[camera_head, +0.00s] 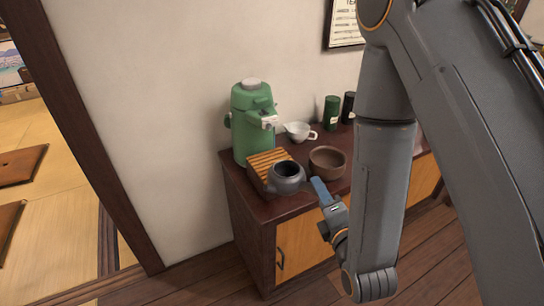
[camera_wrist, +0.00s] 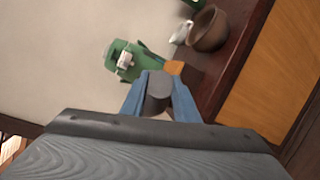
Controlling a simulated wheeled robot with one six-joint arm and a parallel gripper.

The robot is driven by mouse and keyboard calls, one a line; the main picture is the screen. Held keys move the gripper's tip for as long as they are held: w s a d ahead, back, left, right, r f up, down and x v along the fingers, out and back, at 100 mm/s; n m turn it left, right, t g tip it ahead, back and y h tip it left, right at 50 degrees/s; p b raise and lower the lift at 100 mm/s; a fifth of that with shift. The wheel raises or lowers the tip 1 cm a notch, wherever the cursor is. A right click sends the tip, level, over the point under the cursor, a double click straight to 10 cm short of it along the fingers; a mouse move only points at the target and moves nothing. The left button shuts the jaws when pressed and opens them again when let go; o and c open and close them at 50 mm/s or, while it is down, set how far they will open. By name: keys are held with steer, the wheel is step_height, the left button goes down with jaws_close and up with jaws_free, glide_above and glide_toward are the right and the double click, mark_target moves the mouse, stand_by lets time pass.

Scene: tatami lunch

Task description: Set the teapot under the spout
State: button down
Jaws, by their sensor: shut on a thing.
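The dark grey teapot (camera_head: 287,180) is in the middle of the head view, overlapping the near right part of the slatted wooden stand (camera_head: 262,161). I cannot tell whether it touches the stand or hangs above it. My gripper (camera_head: 316,187) comes from the right with its blue fingers shut on the teapot's handle. In the wrist view, the rounded grey end of the handle (camera_wrist: 158,87) sits between the blue fingers and hides most of the teapot. The green dispenser (camera_head: 252,125) stands behind the stand, its spout (camera_head: 268,121) facing right and toward me. It also shows in the wrist view (camera_wrist: 126,60).
A brown bowl (camera_head: 327,163) stands close to the right of the teapot, with a white cup (camera_head: 299,132) behind it. A green canister (camera_head: 331,113) and a black canister (camera_head: 348,108) stand farther back. The dark cabinet top (camera_head: 285,207) ends just in front of the teapot.

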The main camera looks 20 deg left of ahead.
steer(key=shift+s+a+r, duration=0.1)
steer(key=shift+a+r, duration=0.1)
steer(key=shift+a, duration=0.2)
steer(key=b+x, duration=0.2)
steer(key=b, duration=0.1)
steer(key=shift+a, duration=0.1)
steer(key=f+p+x, duration=0.1)
steer(key=p+x, duration=0.3)
steer(key=x, duration=1.2)
steer(key=shift+s, duration=0.15)
steer(key=shift+f, duration=0.15)
steer(key=c, duration=1.4)
jaws_free()
